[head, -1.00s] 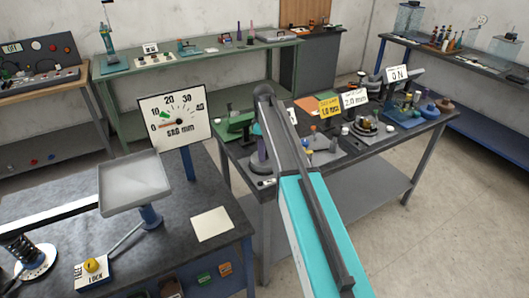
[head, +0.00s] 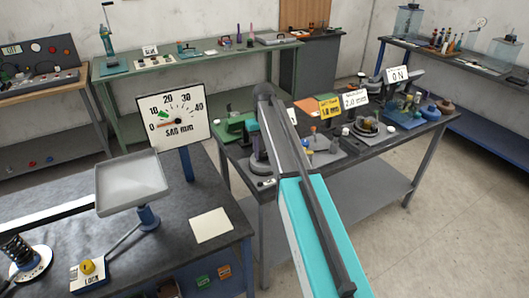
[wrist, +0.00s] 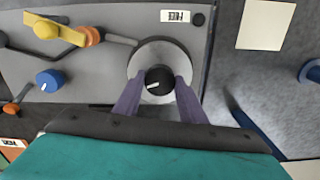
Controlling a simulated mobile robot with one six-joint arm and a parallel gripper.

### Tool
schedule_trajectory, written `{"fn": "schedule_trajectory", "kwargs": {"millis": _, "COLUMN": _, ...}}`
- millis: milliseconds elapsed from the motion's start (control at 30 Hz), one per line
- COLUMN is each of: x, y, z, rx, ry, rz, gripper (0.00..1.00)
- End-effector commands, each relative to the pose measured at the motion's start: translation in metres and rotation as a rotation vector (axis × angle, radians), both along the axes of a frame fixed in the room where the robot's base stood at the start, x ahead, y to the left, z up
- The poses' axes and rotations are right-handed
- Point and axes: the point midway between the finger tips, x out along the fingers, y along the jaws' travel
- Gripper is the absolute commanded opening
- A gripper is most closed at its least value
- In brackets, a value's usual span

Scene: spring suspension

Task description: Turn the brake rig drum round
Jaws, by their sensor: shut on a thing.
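The brake rig drum (wrist: 179,57) is a round grey disc on a light grey panel in the wrist view. A black knob (wrist: 159,80) with a white mark stands at its middle. My gripper (wrist: 160,84) has its two purple fingers on either side of this knob and is shut on it. The white mark points to the left and slightly down. In the head view, my gripper (head: 259,163) is at the near left end of the dark middle bench, partly behind my arm. The drum is largely hidden there.
On the panel are a yellow lever (wrist: 54,30), an orange knob (wrist: 92,36), a blue knob (wrist: 49,79) and a small label (wrist: 175,16). A white sheet (wrist: 266,24) lies beyond its edge. A sag gauge (head: 170,118) and grey pan (head: 131,184) stand on the near bench.

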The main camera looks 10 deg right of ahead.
Motion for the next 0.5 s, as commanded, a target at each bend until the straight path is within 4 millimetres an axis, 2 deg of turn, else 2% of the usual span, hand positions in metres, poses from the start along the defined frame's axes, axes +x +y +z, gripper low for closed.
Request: {"fn": "schedule_trajectory", "kwargs": {"millis": 500, "x": 0.0026, "y": 0.0000, "z": 0.0016, "rx": 0.000, "ry": -0.008, "rz": -0.414, "gripper": 0.15}}
